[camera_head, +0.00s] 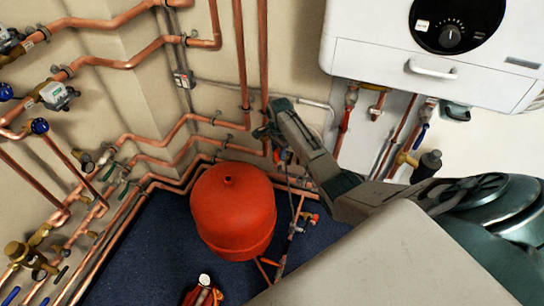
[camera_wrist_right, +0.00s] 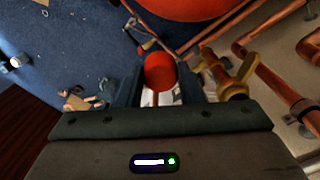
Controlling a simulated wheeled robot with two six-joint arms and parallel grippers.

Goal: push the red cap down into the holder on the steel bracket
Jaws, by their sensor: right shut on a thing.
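The red cap (camera_wrist_right: 160,72) shows in the right wrist view, straight ahead between the two dark fingers of my right gripper (camera_wrist_right: 161,88), which is shut on it. Pale, light-grey metal shows just below the cap in that view; I cannot tell whether it is the steel bracket or its holder. In the head view my right gripper (camera_head: 268,132) is at the end of the grey arm, close to the copper pipes on the wall. The fingers hide most of the cap there, and how deep it sits cannot be seen. My left gripper is not in view.
A large red tank (camera_head: 233,210) stands on the blue floor (camera_head: 160,250) below my right gripper. Copper pipes (camera_head: 180,125) run along the wall on the left. A white boiler (camera_head: 430,75) hangs at the upper right. A brass valve (camera_wrist_right: 232,78) is right of the fingers.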

